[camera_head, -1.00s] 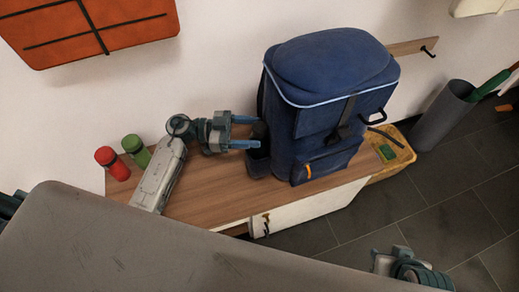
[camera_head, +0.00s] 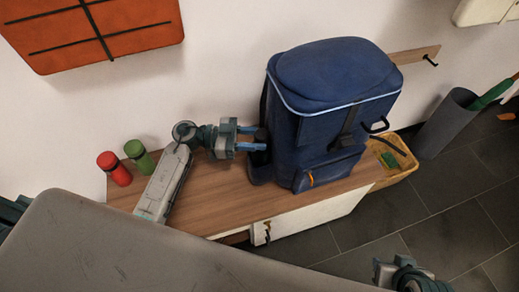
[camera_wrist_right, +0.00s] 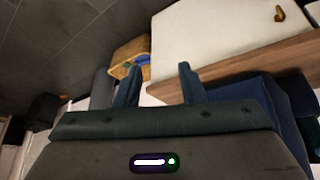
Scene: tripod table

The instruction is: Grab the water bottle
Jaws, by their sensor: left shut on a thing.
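A dark bottle (camera_head: 262,137) stands in the left side pocket of the blue backpack (camera_head: 335,110); only its upper part shows. My left gripper (camera_head: 255,138) reaches in from the left and its blue fingers are shut on this bottle at the pocket's top. The bottle looks upright and still in the pocket. My right gripper (camera_wrist_right: 160,84) is open and empty in the right wrist view, its two fingers wide apart. Part of it shows at the lower right of the head view, away from the backpack.
The backpack stands on a wooden bench (camera_head: 215,205). A red canister (camera_head: 115,169) and a green canister (camera_head: 139,156) stand at its left end, near my arm. A yellow crate (camera_head: 392,172) and a grey umbrella stand (camera_head: 444,125) are on the right. Dark tiled floor (camera_head: 400,220) lies in front.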

